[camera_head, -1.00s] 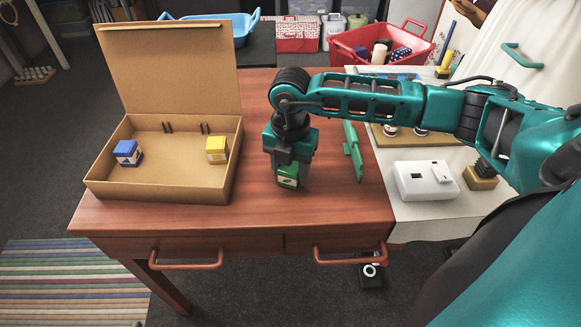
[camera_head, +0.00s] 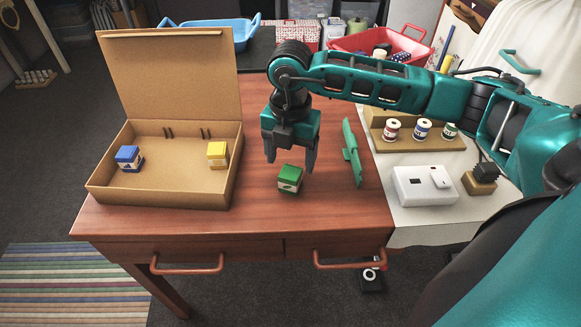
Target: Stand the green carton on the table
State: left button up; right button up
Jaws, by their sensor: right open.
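The small green carton (camera_head: 290,179) rests on the wooden table (camera_head: 240,220), right of the cardboard box, with its green top up and a pale label on its side. It looks upright. My right gripper (camera_head: 290,160) is just above and behind it, pointing down, with its fingers apart and nothing between them. The gripper looks clear of the carton. My left gripper is not in view.
The open cardboard box (camera_head: 170,196) holds a blue carton (camera_head: 129,158) and a yellow carton (camera_head: 217,154). A green flat tool (camera_head: 352,153) lies right of the gripper. A white device (camera_head: 424,185) and thread spools (camera_head: 422,130) stand further right.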

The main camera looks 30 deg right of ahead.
aim_at(290, 172)
notch_tip(290, 172, up, 5)
jog(key=shift+r, duration=0.7)
jog(key=shift+s, duration=0.1)
